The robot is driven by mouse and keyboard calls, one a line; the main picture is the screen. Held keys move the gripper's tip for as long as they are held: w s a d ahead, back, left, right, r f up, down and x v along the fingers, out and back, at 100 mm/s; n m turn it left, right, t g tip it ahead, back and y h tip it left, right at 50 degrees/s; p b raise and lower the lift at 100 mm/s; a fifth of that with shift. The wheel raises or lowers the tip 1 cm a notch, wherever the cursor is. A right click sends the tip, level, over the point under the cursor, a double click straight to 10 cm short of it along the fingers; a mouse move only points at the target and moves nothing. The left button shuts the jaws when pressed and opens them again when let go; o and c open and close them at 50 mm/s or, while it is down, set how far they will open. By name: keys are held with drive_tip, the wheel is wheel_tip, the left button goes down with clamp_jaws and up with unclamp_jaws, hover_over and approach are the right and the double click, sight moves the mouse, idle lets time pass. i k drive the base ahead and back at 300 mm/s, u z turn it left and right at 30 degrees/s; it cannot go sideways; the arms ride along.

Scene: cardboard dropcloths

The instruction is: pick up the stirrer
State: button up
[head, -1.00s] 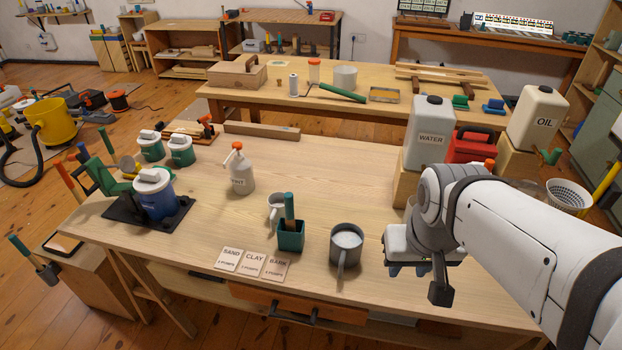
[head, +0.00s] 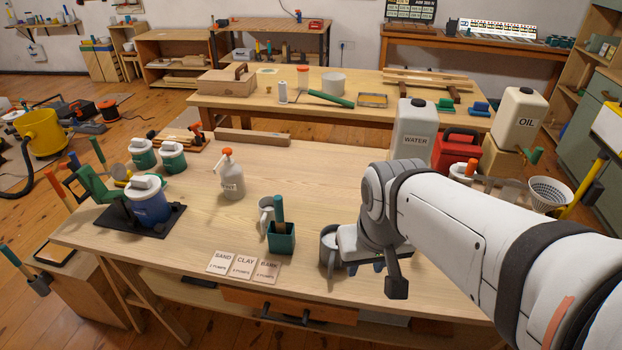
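A stick with a green handle (head: 279,209), which looks like the stirrer, stands upright in a small dark green square holder (head: 282,242) on the near workbench. Its lower end is hidden inside the holder. My gripper (head: 365,266) is to the right of the holder, apart from it, and points down. My wrist hides most of its fingers, so I cannot see whether they are open or shut. It partly covers a grey mug (head: 327,255) between it and the holder.
A small grey jug (head: 265,216) stands just behind the holder. Three labelled cards (head: 243,266) lie to its front left. A WATER canister (head: 413,138) stands behind my arm. The bench's middle is mostly clear.

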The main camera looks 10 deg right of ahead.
sight(278, 203)
drive_tip(key=k, duration=1.25)
drive_tip(key=u, duration=0.6)
drive_tip(key=i, duration=1.8)
drive_tip(key=z, duration=0.65)
